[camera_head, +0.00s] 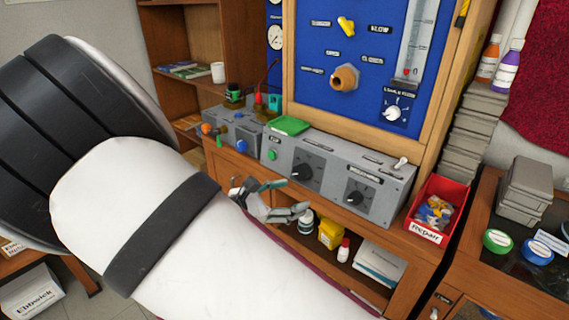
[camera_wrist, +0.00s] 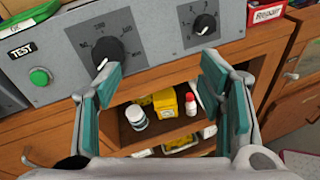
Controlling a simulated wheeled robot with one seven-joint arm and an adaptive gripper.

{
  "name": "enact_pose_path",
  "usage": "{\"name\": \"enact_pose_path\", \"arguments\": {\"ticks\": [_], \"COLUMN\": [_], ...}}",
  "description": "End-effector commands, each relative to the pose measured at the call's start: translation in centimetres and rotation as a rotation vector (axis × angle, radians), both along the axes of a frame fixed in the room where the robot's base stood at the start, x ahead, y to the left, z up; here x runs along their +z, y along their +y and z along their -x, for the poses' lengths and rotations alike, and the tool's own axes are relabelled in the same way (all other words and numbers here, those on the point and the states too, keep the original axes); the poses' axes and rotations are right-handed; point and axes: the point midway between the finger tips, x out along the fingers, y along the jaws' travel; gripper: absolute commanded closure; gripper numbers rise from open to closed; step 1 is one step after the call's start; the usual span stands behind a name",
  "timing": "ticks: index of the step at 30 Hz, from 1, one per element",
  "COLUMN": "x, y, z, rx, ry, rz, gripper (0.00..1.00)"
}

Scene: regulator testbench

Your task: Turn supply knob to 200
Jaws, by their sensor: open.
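A grey control box (camera_head: 330,165) on the wooden bench carries two black dial knobs. The left, larger knob (camera_head: 302,173) also shows in the wrist view (camera_wrist: 108,50), with a printed number scale around it; its exact setting is too small to read. The right knob (camera_head: 354,197) also shows in the wrist view (camera_wrist: 205,24), with a smaller scale. I cannot read which label says supply. My gripper (camera_head: 287,197) is open and empty, in front of and below the box. In the wrist view its fingers (camera_wrist: 157,66) are spread, the left fingertip just below the larger knob, apparently not touching.
A green button (camera_wrist: 39,76) marked TEST sits left of the larger knob. A toggle switch (camera_head: 401,162) tops the box's right end. A red repair bin (camera_head: 447,190) stands to the right. The shelf below holds a yellow container (camera_head: 330,234) and bottles.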

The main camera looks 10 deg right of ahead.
Motion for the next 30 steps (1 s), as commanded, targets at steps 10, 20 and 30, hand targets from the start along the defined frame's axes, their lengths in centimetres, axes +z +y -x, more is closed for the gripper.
{"name": "enact_pose_path", "arguments": {"ticks": [10,20,30], "x": [-1.7,-1.7,-1.7], "y": [5.2,1.6,-3.6], "z": [-3.3,-5.9,-9.5], "rx": [0.216,0.217,0.217], "ry": [0.023,0.024,0.025], "rz": [0.263,0.268,0.267], "gripper": [0.38,0.38,0.38]}}
